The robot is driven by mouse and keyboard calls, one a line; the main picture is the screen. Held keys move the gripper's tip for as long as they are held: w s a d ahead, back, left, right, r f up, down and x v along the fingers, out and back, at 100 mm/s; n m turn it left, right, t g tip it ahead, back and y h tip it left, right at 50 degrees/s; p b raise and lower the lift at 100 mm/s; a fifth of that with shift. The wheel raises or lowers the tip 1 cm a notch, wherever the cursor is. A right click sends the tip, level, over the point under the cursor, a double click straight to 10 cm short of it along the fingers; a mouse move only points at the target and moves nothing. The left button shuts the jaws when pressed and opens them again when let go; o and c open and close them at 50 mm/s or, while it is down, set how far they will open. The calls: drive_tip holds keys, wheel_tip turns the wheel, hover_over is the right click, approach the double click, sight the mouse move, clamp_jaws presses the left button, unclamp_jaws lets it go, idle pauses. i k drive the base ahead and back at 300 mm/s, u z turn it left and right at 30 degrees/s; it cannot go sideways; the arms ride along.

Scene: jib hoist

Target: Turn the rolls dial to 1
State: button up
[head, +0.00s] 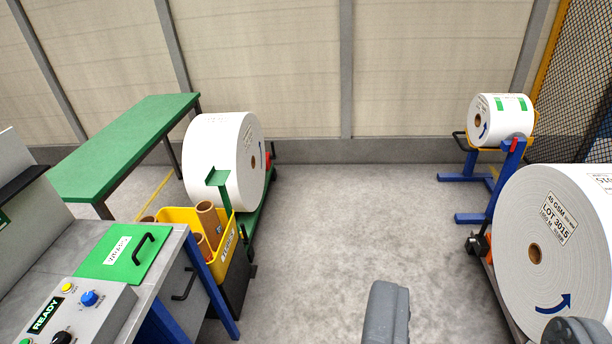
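A grey control box (92,308) is at the lower left on a grey bench. It has a READY display (46,315), a yellow button (67,288), a blue knob (89,298) and a black knob (61,338) cut by the bottom edge. A green button (26,342) is also partly cut off. I cannot read any dial markings, so I cannot tell which knob is the rolls dial or its setting. My gripper (482,308) is at the bottom right of centre. Its two grey fingers are wide apart with only floor between, well right of the box.
A green lid with a black handle (118,252) is on the bench. A yellow bin of cardboard tubes (228,262) and a white roll on a green cart (222,150) stand beyond. A large roll (535,205) is right; a smaller roll (482,122) sits on a blue stand. The middle floor is clear.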

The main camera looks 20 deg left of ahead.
sight(89, 298)
drive_tip(key=u, duration=0.55)
drive_tip(key=i, duration=1.1)
drive_tip(key=u, duration=0.85)
drive_tip(key=i, duration=0.3)
drive_tip(key=u, duration=0.15)
drive_tip(key=k, duration=0.7)
drive_tip(key=u, duration=0.2)
drive_tip(key=i, duration=0.75)
drive_tip(key=z, duration=0.05)
